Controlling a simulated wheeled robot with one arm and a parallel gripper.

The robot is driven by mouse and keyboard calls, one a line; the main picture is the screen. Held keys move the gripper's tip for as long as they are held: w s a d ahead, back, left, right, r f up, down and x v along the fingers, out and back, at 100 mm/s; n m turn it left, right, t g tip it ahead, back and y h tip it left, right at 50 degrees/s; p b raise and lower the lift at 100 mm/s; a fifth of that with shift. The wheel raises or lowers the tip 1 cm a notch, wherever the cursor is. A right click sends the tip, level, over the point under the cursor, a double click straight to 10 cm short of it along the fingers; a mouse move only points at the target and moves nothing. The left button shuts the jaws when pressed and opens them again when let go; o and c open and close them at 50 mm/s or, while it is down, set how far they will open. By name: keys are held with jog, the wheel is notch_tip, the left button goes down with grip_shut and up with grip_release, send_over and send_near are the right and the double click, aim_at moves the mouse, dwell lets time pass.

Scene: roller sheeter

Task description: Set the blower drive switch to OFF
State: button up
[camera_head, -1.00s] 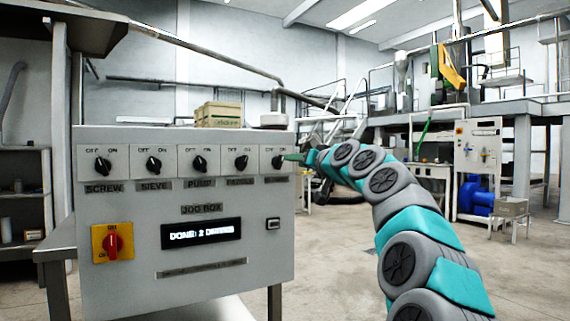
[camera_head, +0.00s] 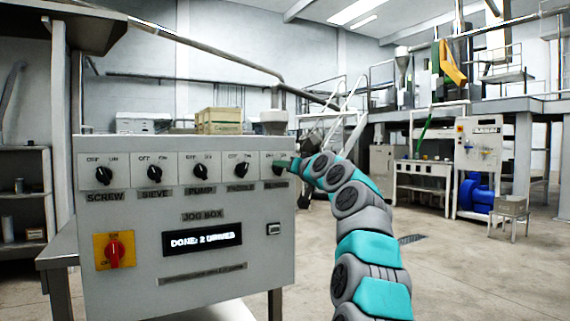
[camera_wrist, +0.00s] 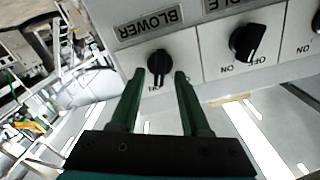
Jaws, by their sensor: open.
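The blower switch is a black rotary knob (camera_head: 280,169), the rightmost in the row on the jog box (camera_head: 215,290). In the wrist view the knob (camera_wrist: 159,63) sits under the upside-down BLOWER label (camera_wrist: 148,22). Its pointer faces roughly toward the OFF/ON lettering, which is partly hidden; I cannot tell its exact setting. My gripper (camera_wrist: 160,76) is open, with one green fingertip on each side of the knob. I cannot tell whether either touches it. In the head view my gripper (camera_head: 296,164) is at the panel's right edge, partly covering the blower plate.
The paddle knob (camera_wrist: 244,42) is beside the blower knob. The pump (camera_head: 200,171), sieve (camera_head: 154,170) and screw (camera_head: 103,175) knobs continue left. A red switch on yellow (camera_head: 114,250) and a display (camera_head: 202,238) reading "DONE: 2 DRIVES" are below. Open floor lies right.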

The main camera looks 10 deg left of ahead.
jog(key=shift+w+a, duration=0.1)
jog(key=shift+w, duration=0.1)
jog(key=shift+c, duration=0.3)
grip_shut()
dwell(0.3)
